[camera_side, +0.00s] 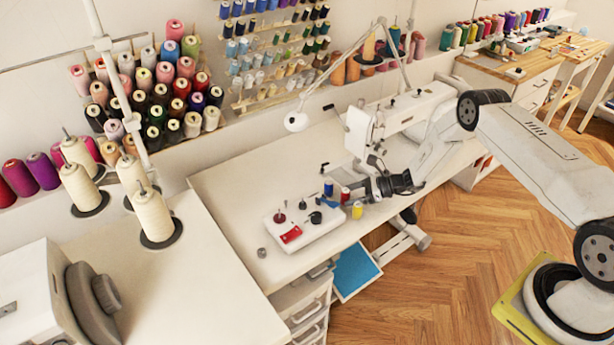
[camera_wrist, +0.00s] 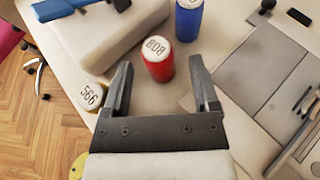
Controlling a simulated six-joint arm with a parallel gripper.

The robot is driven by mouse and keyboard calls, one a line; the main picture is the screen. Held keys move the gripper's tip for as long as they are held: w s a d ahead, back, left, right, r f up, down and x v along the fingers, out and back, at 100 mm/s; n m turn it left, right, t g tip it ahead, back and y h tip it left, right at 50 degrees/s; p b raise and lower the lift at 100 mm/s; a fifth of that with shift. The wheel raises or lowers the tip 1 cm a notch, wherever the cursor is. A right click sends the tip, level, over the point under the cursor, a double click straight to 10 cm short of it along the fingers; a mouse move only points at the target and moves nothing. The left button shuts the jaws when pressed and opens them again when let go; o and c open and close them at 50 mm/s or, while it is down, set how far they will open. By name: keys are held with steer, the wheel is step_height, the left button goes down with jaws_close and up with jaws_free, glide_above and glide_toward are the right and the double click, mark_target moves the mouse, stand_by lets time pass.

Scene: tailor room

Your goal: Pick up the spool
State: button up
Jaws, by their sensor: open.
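A red spool (camera_wrist: 160,68) marked 808 stands upright on the white table. It appears between the fingertips of my gripper (camera_wrist: 161,63) in the wrist view, towards their far end. The fingers are open on either side, and I cannot tell whether either touches it. A blue spool (camera_wrist: 188,22) stands beyond it to the right. A yellow spool (camera_wrist: 91,97) marked 566 stands to the left, outside the left finger. The side view also shows the red spool (camera_side: 345,194), blue spool (camera_side: 328,188) and yellow spool (camera_side: 357,211) close to my gripper (camera_side: 366,188).
A white device (camera_side: 306,230) with red and black parts sits left of the spools. The sewing machine (camera_side: 395,112) stands behind my gripper. The table's front edge is close to the yellow spool. The table (camera_side: 235,190) has clear room at the left.

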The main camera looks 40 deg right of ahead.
steer(key=shift+x, duration=1.05)
steer(key=shift+c, duration=0.2)
jaws_close()
